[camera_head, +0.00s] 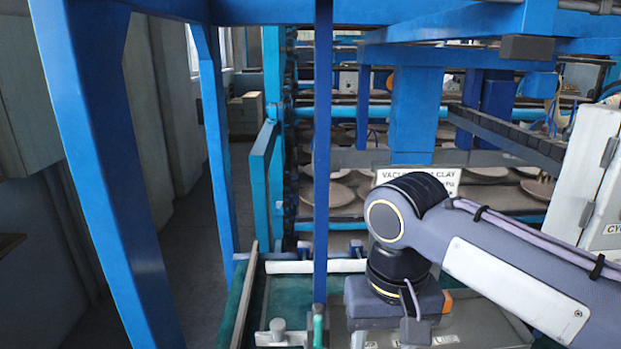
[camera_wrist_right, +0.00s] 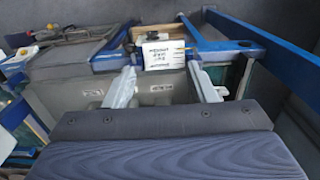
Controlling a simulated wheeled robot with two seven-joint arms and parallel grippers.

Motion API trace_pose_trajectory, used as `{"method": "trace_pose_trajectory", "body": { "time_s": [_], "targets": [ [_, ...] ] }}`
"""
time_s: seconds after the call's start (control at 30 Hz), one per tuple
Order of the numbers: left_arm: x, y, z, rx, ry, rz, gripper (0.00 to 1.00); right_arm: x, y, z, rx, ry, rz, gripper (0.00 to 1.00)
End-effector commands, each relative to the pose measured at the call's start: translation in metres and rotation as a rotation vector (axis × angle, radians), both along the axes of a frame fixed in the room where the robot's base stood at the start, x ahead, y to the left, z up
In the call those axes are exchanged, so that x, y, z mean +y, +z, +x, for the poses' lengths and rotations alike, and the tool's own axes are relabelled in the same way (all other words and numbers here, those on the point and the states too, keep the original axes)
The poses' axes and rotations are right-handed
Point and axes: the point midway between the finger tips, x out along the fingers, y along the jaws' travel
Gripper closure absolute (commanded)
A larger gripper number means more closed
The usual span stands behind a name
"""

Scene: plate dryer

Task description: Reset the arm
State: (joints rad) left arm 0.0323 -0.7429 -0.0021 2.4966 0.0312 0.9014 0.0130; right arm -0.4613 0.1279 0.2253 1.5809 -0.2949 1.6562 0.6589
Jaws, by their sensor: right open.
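My right arm (camera_head: 500,265) comes in from the right in the head view and bends down at a black wrist. Its gripper hangs over the front part of the dryer, and its fingers are mostly cut off or hidden there. In the right wrist view my right gripper (camera_wrist_right: 160,72) shows two pale fingers spread wide apart with nothing between them. A white paper label (camera_wrist_right: 163,54) with dark writing lies beyond the fingertips, apart from them. My left gripper is in neither view.
Blue posts (camera_head: 210,130) and a thin upright blue bar (camera_head: 321,180) stand left of my right arm. Round plates (camera_head: 340,193) lie on the dryer's shelves behind it. A white cabinet (camera_head: 590,175) is at the right. An open floor aisle (camera_head: 195,240) runs along the left.

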Motion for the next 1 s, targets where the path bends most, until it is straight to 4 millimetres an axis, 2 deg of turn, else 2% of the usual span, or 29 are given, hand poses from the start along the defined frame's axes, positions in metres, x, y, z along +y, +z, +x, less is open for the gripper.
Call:
{"method": "trace_pose_trajectory", "body": {
  "time_s": [0.37,0.57,0.8,1.0],
  "targets": [
    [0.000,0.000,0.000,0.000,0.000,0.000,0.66,-0.035,-0.018,-0.015,-0.047,-0.013,0.088,0.49],
    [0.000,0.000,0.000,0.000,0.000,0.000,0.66,-0.062,-0.039,-0.033,-0.102,-0.033,0.166,0.49],
    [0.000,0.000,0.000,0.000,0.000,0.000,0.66,-0.096,-0.083,-0.070,-0.250,-0.097,0.292,0.49],
    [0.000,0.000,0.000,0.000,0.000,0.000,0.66,-0.107,-0.123,-0.097,-0.412,-0.162,0.360,0.49]
  ]
}}
